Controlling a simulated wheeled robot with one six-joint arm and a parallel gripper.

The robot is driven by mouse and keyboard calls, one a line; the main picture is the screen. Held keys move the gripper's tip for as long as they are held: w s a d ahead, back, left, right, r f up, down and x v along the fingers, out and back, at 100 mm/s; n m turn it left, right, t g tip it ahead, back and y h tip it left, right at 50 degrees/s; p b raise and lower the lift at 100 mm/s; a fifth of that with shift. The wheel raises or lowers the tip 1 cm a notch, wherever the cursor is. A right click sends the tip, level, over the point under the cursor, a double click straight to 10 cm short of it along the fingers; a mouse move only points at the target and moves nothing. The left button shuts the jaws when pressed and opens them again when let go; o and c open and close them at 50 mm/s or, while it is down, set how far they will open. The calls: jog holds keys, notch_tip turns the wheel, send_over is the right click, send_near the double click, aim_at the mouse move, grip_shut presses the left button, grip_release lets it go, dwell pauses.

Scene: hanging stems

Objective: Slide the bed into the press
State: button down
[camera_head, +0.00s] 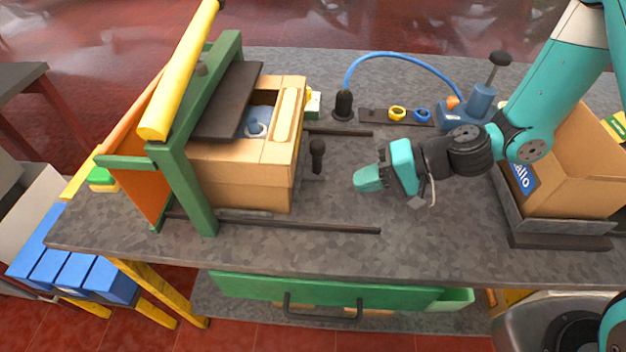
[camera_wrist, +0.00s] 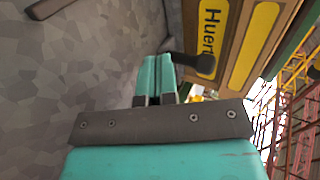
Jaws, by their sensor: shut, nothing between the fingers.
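The press is a green frame (camera_head: 177,170) with a dark plate (camera_head: 228,100) and a yellow bar on top. An open cardboard box (camera_head: 245,178) stands partly under the plate, its right end outside the frame. The bed is mostly hidden beneath the box. A black knob handle (camera_head: 317,155) stands upright at the box's right side; in the wrist view the handle (camera_wrist: 193,62) shows just beyond my fingers. My gripper (camera_head: 362,180) is shut and empty, right of the handle and apart from it in the head view. The fingertips (camera_wrist: 157,60) are together in the wrist view.
Two dark rails (camera_head: 310,225) run along the table beside the box. A blue pump-like device (camera_head: 480,105) with a hose and a dark strip with rings (camera_head: 385,115) lie behind. Another cardboard box (camera_head: 575,160) stands at right. Grey tabletop around my gripper is clear.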

aim_at(299, 191)
jog(key=x, duration=0.3)
jog(key=r+p+x, duration=0.1)
jog(key=x, duration=0.2)
jog(key=a+p+x, duration=0.1)
jog(key=x, duration=0.3)
jog(key=shift+w+a+r, duration=0.1)
jog(key=shift+r, duration=0.25)
